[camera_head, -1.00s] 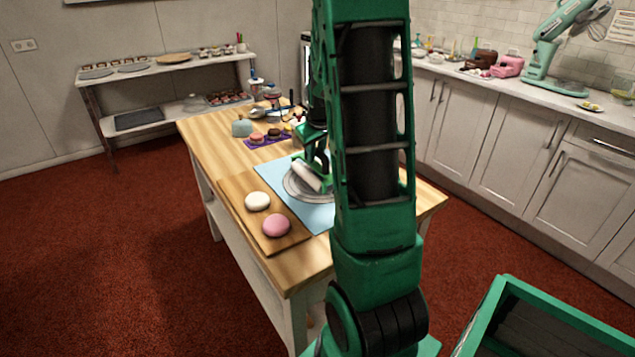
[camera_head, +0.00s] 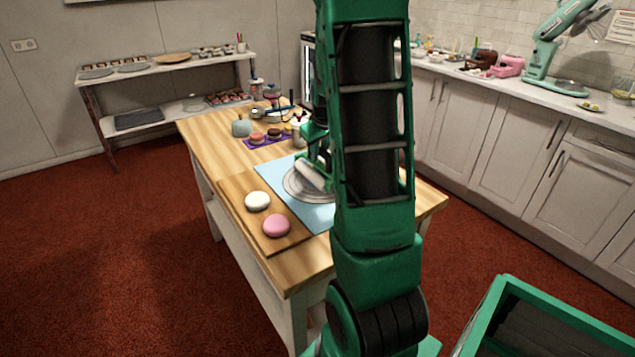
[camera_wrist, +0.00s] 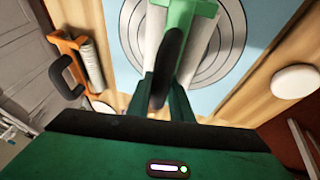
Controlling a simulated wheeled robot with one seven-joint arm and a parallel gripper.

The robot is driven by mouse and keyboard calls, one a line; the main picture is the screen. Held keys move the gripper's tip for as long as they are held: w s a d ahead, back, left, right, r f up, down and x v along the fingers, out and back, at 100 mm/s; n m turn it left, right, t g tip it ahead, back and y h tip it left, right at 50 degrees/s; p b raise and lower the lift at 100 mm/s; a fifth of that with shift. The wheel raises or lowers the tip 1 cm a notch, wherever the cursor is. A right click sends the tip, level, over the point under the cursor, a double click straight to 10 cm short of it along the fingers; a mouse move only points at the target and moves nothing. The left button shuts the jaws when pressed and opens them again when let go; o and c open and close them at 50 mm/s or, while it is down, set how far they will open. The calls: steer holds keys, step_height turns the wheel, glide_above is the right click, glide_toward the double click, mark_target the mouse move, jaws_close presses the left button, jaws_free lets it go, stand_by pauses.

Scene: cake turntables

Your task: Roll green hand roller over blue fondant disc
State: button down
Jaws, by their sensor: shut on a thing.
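My gripper (camera_wrist: 165,95) is shut on the dark handle of the green hand roller (camera_wrist: 188,12). In the head view, the roller's white cylinder (camera_head: 309,177) lies tilted over a grey disc with concentric rings (camera_head: 292,192); I cannot tell whether they touch. That ringed disc (camera_wrist: 235,50) also shows below the roller in the wrist view. It sits on a light blue square mat (camera_head: 268,172). I cannot make out a separate blue fondant disc. My arm hides the mat's right part in the head view.
A white round piece (camera_head: 257,201) and a pink one (camera_head: 276,225) sit on a wooden board (camera_head: 240,206) left of the mat. An orange-framed roller (camera_wrist: 75,62) lies near the table edge. A purple mat (camera_head: 258,143) with small cakes and several tools stand at the back.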

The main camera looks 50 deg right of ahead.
steer(key=shift+s+d+f, duration=0.25)
steer(key=shift+s+d, duration=0.05)
steer(key=shift+d, duration=0.2)
steer(key=shift+a, duration=0.1)
steer(key=shift+w+a+f, duration=0.1)
steer(key=shift+a, duration=0.45)
steer(key=shift+w+a, duration=0.25)
steer(key=shift+a, duration=0.45)
steer(key=shift+d, duration=0.15)
